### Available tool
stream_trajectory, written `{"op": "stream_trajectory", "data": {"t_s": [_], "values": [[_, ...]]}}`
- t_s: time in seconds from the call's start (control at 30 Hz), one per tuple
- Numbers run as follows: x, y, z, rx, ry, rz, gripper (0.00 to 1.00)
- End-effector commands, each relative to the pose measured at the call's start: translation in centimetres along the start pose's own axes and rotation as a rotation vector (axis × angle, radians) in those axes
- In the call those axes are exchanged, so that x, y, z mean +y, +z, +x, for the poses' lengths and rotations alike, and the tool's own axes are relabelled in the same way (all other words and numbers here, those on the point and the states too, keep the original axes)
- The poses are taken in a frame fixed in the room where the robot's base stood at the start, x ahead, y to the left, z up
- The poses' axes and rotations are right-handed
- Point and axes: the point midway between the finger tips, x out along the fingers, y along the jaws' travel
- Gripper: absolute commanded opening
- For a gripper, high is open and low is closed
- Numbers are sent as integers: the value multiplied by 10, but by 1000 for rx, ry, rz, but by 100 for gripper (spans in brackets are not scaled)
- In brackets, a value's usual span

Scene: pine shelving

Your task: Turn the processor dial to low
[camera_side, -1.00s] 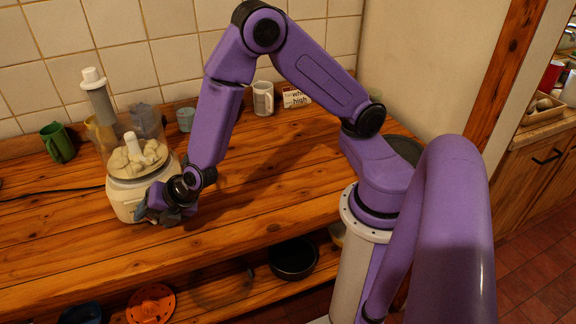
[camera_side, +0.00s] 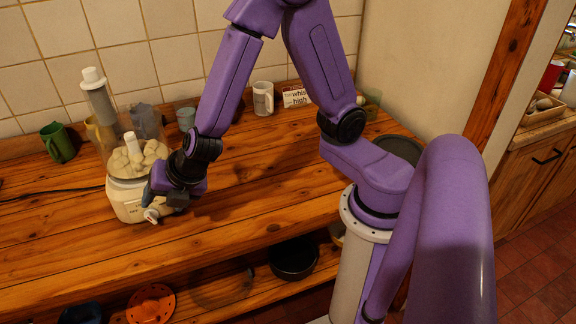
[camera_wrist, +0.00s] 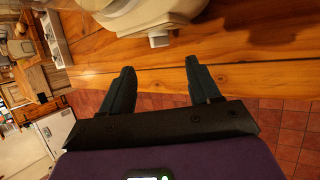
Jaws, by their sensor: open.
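The food processor has a cream base (camera_side: 124,203) and a clear bowl with pale chunks, standing on the wooden counter at left in the side view. Its base also shows at the top of the wrist view (camera_wrist: 140,14). The white dial (camera_side: 152,215) sticks out from the front of the base; in the wrist view the dial (camera_wrist: 159,38) lies ahead of the fingertips, roughly midway between them. My gripper (camera_side: 163,199) is open and empty, close in front of the base and apart from the dial. I cannot read the dial's marks.
A green mug (camera_side: 58,143), a white mug (camera_side: 263,98) and a card (camera_side: 296,97) with partly legible words stand along the back of the counter. A dark pan (camera_side: 293,258) and an orange item (camera_side: 151,303) sit on the shelf below. The counter's middle is clear.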

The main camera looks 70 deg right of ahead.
Motion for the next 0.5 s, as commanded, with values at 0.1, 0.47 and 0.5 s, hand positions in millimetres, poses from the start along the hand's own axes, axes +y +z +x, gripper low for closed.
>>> {"op": "stream_trajectory", "data": {"t_s": [0.1,0.47,0.5], "values": [[1,0,-16,0,4,1,62],[1,0,-61,1,6,0,62],[1,0,-66,2,5,1,62]]}}
